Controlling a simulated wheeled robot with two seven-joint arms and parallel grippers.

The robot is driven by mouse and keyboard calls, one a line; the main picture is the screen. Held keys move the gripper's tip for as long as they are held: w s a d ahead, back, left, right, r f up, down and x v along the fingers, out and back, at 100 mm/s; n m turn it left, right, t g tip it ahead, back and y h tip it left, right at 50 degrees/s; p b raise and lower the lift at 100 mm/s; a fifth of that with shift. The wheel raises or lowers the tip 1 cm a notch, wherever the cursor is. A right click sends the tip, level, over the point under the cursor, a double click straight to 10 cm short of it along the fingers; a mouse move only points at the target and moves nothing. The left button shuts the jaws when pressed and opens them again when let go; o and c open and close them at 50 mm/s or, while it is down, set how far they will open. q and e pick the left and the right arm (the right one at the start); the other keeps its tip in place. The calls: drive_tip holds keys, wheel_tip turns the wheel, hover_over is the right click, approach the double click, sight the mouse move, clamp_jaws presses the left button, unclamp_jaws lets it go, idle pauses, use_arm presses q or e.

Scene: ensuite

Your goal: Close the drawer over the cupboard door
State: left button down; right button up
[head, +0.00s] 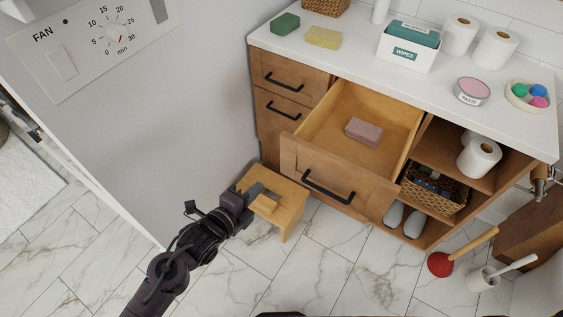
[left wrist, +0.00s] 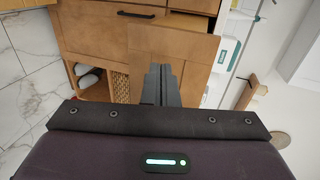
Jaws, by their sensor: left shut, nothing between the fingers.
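The wooden drawer (head: 350,100) stands pulled out of the middle of the cabinet, its front (head: 312,172) tilted in the view, with a black bar handle (head: 328,187). A pinkish block (head: 363,131) lies inside it. What is below the drawer is largely hidden. My left gripper (head: 262,193) is shut and empty, left of the drawer front and apart from it, over a small wooden stool (head: 283,222). In the left wrist view its fingers (left wrist: 160,84) point toward wooden panels, and a black handle (left wrist: 135,15) shows at the top. My right gripper is not in view.
Left of the open drawer are shut fronts with black handles (head: 283,80). Right of it are open shelves with a basket (head: 432,188) and grey slippers (head: 404,219). A red plunger (head: 440,264) stands on the marble floor (head: 350,250).

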use_arm(q)
drive_tip(key=p, duration=0.1)
approach(285, 159)
drive_tip(key=x, duration=0.5)
drive_tip(key=shift+w+f, duration=0.1)
drive_tip(key=shift+f, duration=0.05)
drive_tip(key=shift+w+d+f, duration=0.1)
drive_tip(key=shift+w+d, duration=0.3)
drive_tip(key=shift+w, duration=0.15)
drive_tip(key=shift+w, duration=0.1)
